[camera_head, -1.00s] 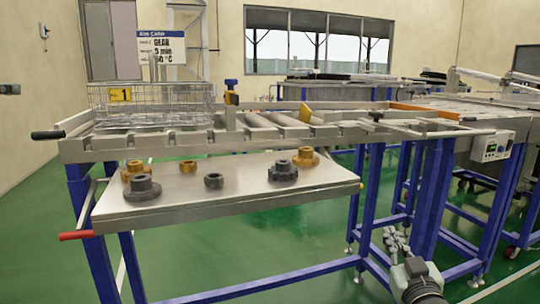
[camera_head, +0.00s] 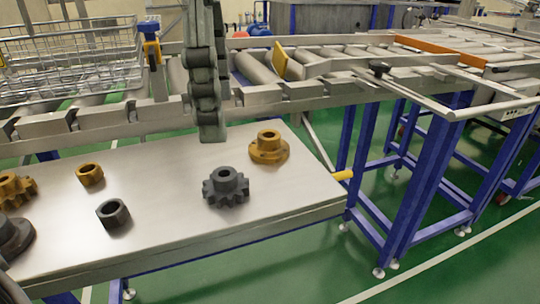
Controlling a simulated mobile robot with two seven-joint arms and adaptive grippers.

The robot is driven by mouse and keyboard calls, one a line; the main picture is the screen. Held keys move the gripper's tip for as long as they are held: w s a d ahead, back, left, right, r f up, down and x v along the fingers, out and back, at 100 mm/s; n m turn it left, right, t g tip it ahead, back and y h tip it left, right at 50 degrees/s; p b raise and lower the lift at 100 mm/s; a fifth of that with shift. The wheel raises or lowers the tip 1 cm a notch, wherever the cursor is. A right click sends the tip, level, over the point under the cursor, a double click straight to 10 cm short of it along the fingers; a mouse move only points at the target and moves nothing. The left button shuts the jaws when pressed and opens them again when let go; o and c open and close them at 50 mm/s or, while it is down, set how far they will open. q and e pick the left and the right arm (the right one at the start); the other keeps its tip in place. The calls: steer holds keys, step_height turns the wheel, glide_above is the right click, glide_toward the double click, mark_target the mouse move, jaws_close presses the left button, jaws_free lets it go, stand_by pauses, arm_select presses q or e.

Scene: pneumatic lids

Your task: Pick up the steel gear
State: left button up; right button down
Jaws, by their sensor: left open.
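The steel gear (camera_head: 226,188) is dark grey, with teeth around its rim and a raised hub with a hole. It lies flat on the metal shelf (camera_head: 175,163), right of the middle. My left gripper (camera_head: 209,122) hangs down from the top of the view, fingers pointing down, seen nearly side-on. It is open and empty, higher in the picture than the gear and slightly left of it, and apart from it. The gap between its fingers is hard to see from here.
A bronze flanged part (camera_head: 268,149) stands just behind and right of the gear. A dark ring (camera_head: 113,214), a bronze ring (camera_head: 90,176), a bronze gear (camera_head: 14,190) and a dark flanged part (camera_head: 13,240) lie to the left. A roller conveyor (camera_head: 90,128) runs behind the shelf.

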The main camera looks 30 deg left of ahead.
mark_target(222, 174)
arm_select(q)
steer(key=f, duration=0.8)
steer(key=shift+s+d, duration=0.15)
steer(key=shift+s, duration=0.25)
steer(key=shift+c, duration=0.2)
steer(key=shift+f, duration=0.1)
jaws_close()
